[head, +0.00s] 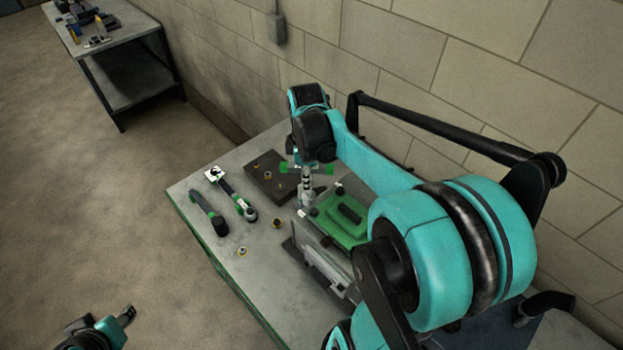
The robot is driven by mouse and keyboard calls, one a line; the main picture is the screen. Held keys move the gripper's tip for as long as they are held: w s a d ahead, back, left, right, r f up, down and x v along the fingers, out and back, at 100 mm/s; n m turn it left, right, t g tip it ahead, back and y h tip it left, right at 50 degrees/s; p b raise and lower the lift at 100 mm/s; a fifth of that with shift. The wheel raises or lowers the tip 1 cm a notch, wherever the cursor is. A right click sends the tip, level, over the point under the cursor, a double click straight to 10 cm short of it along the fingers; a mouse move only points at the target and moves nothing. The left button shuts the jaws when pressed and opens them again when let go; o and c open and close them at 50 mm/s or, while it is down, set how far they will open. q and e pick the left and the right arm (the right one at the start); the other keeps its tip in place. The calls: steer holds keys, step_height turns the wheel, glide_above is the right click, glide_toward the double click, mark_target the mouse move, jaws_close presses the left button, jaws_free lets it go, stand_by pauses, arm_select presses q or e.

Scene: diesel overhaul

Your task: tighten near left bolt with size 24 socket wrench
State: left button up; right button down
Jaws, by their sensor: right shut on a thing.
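My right gripper (308,163) is shut on a socket wrench (307,188), held with its socket end pointing down. The socket end is over the near left corner of the engine block with the green cover (343,218). I cannot tell whether it touches a bolt; the near left bolt is hidden or too small to make out. My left gripper (101,322) is low at the bottom left, off the table and empty as far as I see; its fingers are only partly in view.
Two other wrenches with dark and green handles, one farther left (210,213) and one nearer the block (235,195), lie on the workbench (190,188). A dark plate (270,178) and small brass-coloured rings (277,222) are close by. A second table (120,40) stands at the back left. A block wall is behind.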

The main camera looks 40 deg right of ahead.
steer(key=shift+s+d, duration=0.15)
steer(key=shift+s+r, duration=0.1)
steer(key=shift+s, duration=0.2)
arm_select(q)
steer(key=shift+s+d+r+p, duration=0.2)
steer(key=shift+r+p, duration=0.3)
steer(key=shift+r, duration=0.05)
steer(key=shift+s+d+r+p, duration=0.15)
steer(key=shift+r+p, duration=0.3)
steer(key=shift+r, duration=0.05)
arm_select(e)
steer(key=s+a, duration=0.3)
steer(key=s, duration=0.2)
steer(key=shift+a, duration=0.4)
steer(key=shift+a, duration=0.1)
